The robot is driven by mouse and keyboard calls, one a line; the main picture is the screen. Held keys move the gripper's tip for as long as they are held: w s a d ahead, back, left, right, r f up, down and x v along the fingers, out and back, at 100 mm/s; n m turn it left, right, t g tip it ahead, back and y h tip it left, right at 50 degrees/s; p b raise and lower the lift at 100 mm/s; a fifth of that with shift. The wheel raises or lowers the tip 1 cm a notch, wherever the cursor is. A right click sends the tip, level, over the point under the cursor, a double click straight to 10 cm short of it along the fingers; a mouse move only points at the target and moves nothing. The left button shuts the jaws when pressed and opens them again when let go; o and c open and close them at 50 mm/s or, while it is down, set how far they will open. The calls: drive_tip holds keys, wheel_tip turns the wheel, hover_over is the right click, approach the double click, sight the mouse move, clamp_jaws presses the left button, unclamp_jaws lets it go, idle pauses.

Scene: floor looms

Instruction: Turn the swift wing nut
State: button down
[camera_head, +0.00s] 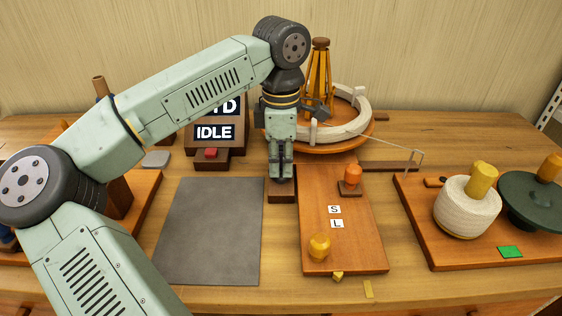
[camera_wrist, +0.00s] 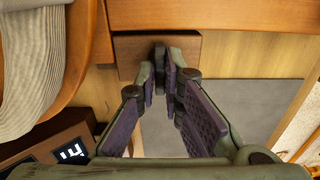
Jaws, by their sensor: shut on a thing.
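The swift (camera_head: 338,142) stands behind my gripper in the head view. It has a round wooden base, a ring of pale yarn and orange slats rising to a brown top. My gripper (camera_head: 281,178) points down in front of it, over a small dark brown block (camera_head: 281,197). In the wrist view the fingertips (camera_wrist: 167,70) are close together at this block (camera_wrist: 130,48). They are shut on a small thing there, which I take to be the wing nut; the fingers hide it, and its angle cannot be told.
A grey mat (camera_head: 210,230) lies left of the block. A wooden board (camera_head: 318,255) with orange and yellow knobs lies to the right. Behind is a sign (camera_head: 213,132) reading IDLE. A white yarn cone (camera_head: 466,210) and a green disc (camera_head: 535,205) stand at far right.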

sight(281, 168)
drive_tip(key=c, duration=1.7)
unclamp_jaws()
wheel_tip(281, 168, up, 12)
drive_tip(key=shift+r, duration=0.1)
